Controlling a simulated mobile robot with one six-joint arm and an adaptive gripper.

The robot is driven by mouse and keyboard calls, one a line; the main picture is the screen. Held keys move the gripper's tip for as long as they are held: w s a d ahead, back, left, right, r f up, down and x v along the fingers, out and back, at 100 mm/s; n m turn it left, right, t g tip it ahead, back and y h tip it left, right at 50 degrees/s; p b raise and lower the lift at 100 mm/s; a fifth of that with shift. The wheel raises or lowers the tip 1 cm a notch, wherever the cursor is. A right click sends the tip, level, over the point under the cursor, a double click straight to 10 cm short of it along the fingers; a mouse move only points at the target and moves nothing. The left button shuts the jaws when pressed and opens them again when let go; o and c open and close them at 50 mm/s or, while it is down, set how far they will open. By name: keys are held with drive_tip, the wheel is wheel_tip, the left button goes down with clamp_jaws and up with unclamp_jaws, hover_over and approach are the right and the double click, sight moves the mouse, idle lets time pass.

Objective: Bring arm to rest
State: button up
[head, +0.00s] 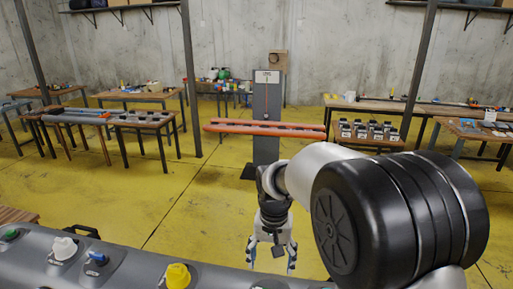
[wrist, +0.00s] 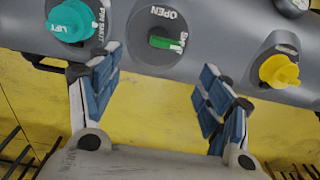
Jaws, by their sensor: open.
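My gripper (head: 271,258) hangs at the end of my arm in the head view, fingers down, just beyond the far side of a grey rounded tube (head: 140,262). In the wrist view my gripper (wrist: 158,82) has its two blue-padded fingers spread wide, with nothing between them but yellow floor. The grey tube (wrist: 225,65) crosses the top of that view. It bears a teal knob (wrist: 70,20), a green valve lever (wrist: 166,43) marked OPEN and SHUT, and a yellow knob (wrist: 278,71). Part of the tube is hidden behind my arm in the head view.
In the head view, the tube carries white (head: 64,248), blue (head: 96,258) and yellow (head: 178,276) fittings. Cluttered tables line the walls. The yellow floor (head: 190,215) between is largely clear.

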drive_tip(key=s+d+r+t+b, duration=0.1)
drive_tip(key=s+d+r, duration=0.2)
drive_tip(key=s, duration=0.3)
drive_tip(key=s+d+r+n+t+b, duration=0.1)
drive_tip(key=s+d+r, duration=0.15)
drive_tip(key=s, duration=0.35)
drive_tip(key=s+d+r+t+b, duration=0.1)
drive_tip(key=s+d+r+b, duration=0.1)
drive_tip(key=s+d+r, duration=0.3)
drive_tip(key=s+f+n+t+b, duration=0.1)
drive_tip(key=s+f, duration=0.3)
drive_tip(key=s, duration=0.5)
drive_tip(key=shift+s+a, duration=0.2)
drive_tip(key=shift+a, duration=0.05)
